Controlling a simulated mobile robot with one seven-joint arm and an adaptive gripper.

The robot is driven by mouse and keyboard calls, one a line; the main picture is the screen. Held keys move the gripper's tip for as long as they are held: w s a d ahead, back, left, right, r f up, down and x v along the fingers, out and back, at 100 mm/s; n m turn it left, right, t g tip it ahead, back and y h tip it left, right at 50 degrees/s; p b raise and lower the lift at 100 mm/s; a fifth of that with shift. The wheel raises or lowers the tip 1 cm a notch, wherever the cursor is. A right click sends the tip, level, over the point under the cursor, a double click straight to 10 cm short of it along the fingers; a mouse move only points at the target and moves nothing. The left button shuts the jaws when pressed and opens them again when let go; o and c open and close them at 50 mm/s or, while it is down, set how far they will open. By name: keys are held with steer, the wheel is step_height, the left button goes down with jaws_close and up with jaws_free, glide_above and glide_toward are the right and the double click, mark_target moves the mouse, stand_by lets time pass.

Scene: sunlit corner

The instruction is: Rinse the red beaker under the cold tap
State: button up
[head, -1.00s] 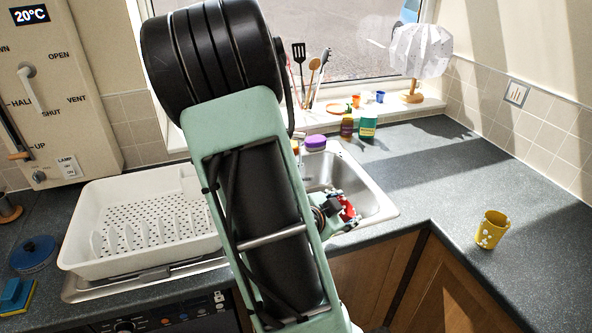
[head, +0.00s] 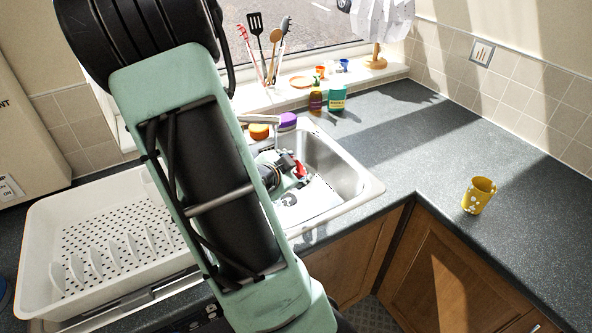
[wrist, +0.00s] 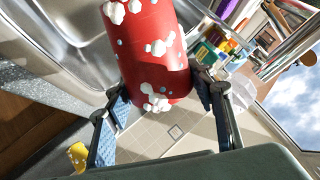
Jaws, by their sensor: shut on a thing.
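The red beaker (wrist: 155,45) fills the upper middle of the wrist view, with white foam-like blobs and pale drops on its side. My gripper (wrist: 160,92) is shut on it, one finger on each side. In the head view my gripper (head: 287,169) is over the sink basin (head: 350,166), and only a small red part of the beaker (head: 300,168) shows. A grey metal tap spout (head: 262,121) shows at the back of the sink, partly hidden by my arm. I cannot tell whether water runs or which tap is cold.
A yellow mug with white spots (head: 479,195) stands on the right worktop. A white dish rack (head: 80,235) is left of the sink.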

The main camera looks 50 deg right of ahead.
steer(key=w+d+f, duration=0.3)
steer(key=w+d, duration=0.4)
steer(key=w, duration=0.3)
steer(key=shift+w+d, duration=0.2)
steer(key=shift+w, duration=0.1)
steer(key=shift+f, duration=0.1)
stand_by(0.5)
steer(key=shift+s+d+b, duration=0.1)
steer(key=shift+b, duration=0.25)
steer(key=shift+s+d, duration=0.25)
steer(key=shift+d, duration=0.05)
steer(key=shift+a, duration=0.1)
steer(key=shift+w+a, duration=0.35)
steer(key=shift+s+d, duration=0.1)
steer(key=shift+d, duration=0.05)
